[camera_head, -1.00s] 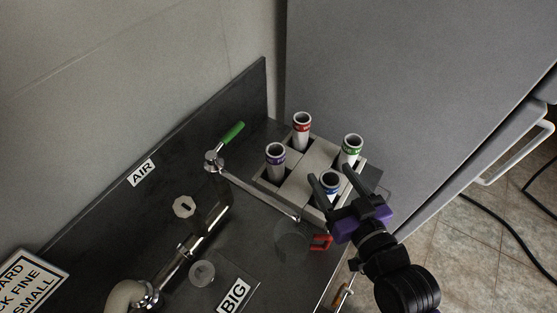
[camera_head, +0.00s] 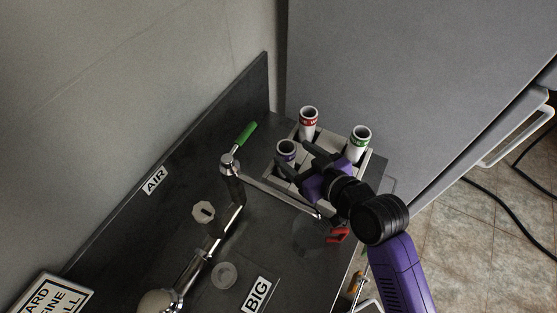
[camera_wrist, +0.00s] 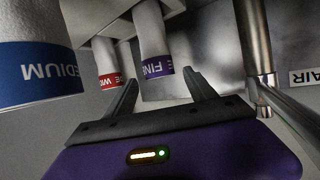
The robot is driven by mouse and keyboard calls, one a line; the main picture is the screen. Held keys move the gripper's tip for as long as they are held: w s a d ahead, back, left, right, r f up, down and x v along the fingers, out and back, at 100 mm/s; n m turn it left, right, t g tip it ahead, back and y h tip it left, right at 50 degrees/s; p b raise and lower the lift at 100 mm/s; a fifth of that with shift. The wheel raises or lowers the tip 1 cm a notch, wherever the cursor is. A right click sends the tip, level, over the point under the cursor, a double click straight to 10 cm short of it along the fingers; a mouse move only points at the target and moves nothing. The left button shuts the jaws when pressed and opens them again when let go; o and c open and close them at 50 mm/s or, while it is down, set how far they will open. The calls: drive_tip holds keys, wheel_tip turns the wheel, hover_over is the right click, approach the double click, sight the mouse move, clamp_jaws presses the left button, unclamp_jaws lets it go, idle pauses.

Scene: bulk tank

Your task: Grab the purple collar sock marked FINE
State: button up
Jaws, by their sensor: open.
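The purple-collared sock marked FINE (camera_wrist: 155,62) hangs between the two fingers of my gripper (camera_wrist: 165,95) in the wrist view, a little beyond the fingertips as far as I can tell. My gripper is open. In the head view the same white sock with its purple collar (camera_head: 287,152) stands in the left compartment of the holder (camera_head: 327,192). My gripper (camera_head: 292,166) reaches toward it from the right, with its fingers close by. Whether they touch the sock cannot be told.
A blue-collared sock marked MEDIUM (camera_wrist: 38,65) is close on the left in the wrist view. A red-collared sock (camera_head: 308,122) and a green-collared sock (camera_head: 360,142) stand in the holder. A metal pipe (camera_wrist: 258,50) with a green-handled lever (camera_head: 244,135) is near the purple collar.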

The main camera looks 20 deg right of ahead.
sight(282, 146)
drive_tip(key=shift+x, duration=1.55)
drive_tip(key=shift+f+p+x, duration=0.1)
drive_tip(key=shift+p+x, duration=0.3)
drive_tip(key=shift+x, duration=0.85)
drive_tip(key=shift+f+p+x, duration=0.15)
drive_tip(key=shift+p+x, duration=0.25)
drive_tip(key=shift+x, duration=0.85)
drive_tip(key=shift+s+d, duration=0.1)
clamp_jaws()
